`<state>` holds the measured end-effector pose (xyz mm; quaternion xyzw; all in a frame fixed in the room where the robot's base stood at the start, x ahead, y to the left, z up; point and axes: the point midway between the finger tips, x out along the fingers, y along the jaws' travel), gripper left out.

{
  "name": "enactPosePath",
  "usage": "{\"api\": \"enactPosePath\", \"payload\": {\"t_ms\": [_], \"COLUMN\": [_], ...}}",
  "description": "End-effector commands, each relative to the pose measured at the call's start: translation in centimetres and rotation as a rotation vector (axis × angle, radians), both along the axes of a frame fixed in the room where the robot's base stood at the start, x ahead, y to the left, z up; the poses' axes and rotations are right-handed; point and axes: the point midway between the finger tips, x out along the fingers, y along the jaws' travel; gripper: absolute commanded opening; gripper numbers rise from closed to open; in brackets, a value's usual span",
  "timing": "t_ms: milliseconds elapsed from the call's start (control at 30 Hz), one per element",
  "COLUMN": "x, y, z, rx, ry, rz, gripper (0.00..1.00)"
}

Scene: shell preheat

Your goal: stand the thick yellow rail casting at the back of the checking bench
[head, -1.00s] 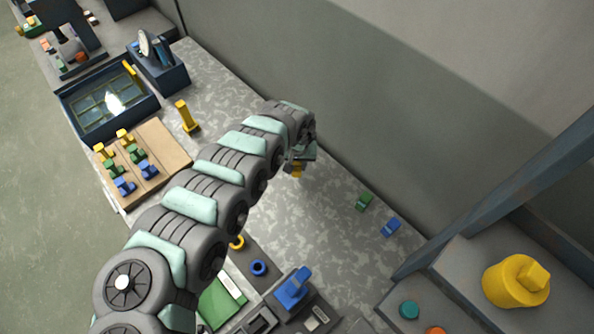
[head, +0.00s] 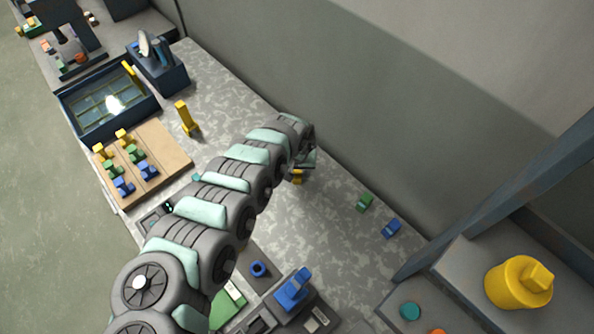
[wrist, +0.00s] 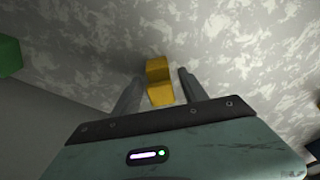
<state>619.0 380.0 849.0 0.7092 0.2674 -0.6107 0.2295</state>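The yellow rail casting (head: 297,178) is at the back of the bench, below my gripper (head: 303,165), partly hidden by it. In the wrist view the casting (wrist: 159,82) is between the two fingers of my gripper (wrist: 161,76). The fingers are apart, with a narrow gap showing at the right side of the casting; contact on the left is hard to tell. The mottled grey checking bench (head: 320,225) lies under it. Whether the casting's foot rests on the bench is hidden in the head view.
A green casting (head: 364,202) and a blue casting (head: 391,228) stand along the back, to the right. Another yellow piece (head: 186,118) stands at left. A wooden board (head: 165,155) holds several small castings. The wall (head: 330,100) runs close behind the bench.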

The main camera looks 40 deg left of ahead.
Motion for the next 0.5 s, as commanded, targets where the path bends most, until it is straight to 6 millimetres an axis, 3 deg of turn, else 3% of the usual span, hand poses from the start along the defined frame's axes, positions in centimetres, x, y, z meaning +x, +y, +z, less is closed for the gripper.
{"api": "enactPosePath", "payload": {"t_ms": [267,500], "x": [0.0,-0.3], "y": [0.0,-0.1], "z": [0.3,3.2], "rx": [0.0,0.005], "ry": [-0.001,0.001], "rz": [0.0,-0.001], "gripper": [0.51,0.51]}}
